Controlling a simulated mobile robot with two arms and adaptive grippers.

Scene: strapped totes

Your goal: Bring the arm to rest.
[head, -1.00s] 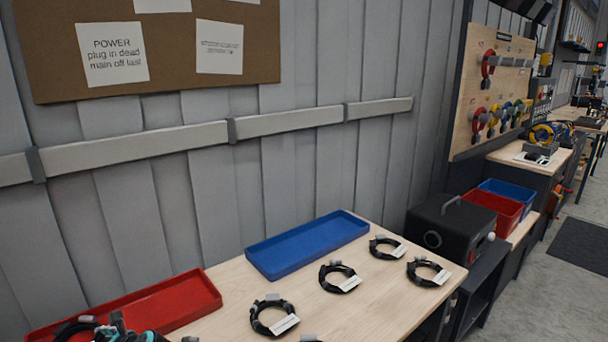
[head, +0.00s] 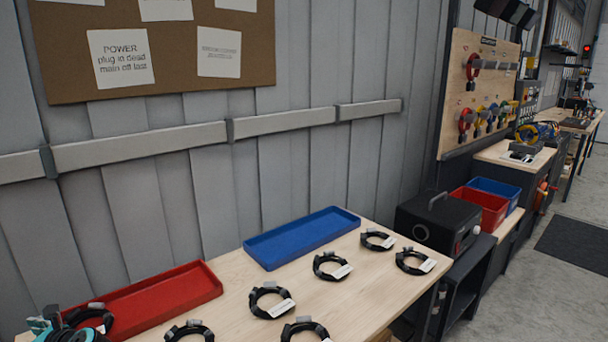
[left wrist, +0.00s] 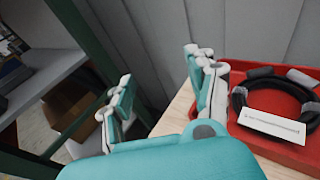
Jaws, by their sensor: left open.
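My left gripper (head: 55,328) is at the bottom left corner of the head view, beside the left end of the red tray (head: 170,297). In the left wrist view my left gripper (left wrist: 160,98) has its two teal and white fingers spread apart with nothing between them. A black cable coil (head: 90,316) lies in the red tray. It also shows in the left wrist view (left wrist: 238,98) with a white tag, to the right of the fingers and apart from them. My right gripper is in neither view.
Several tagged black cable coils (head: 268,301) lie on the wooden table (head: 235,318). An empty blue tray (head: 300,238) stands at its back. A black box (head: 437,222) is beyond the right end. The grey wall (head: 220,185) rises close behind. A shelf frame (left wrist: 85,50) stands left in the wrist view.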

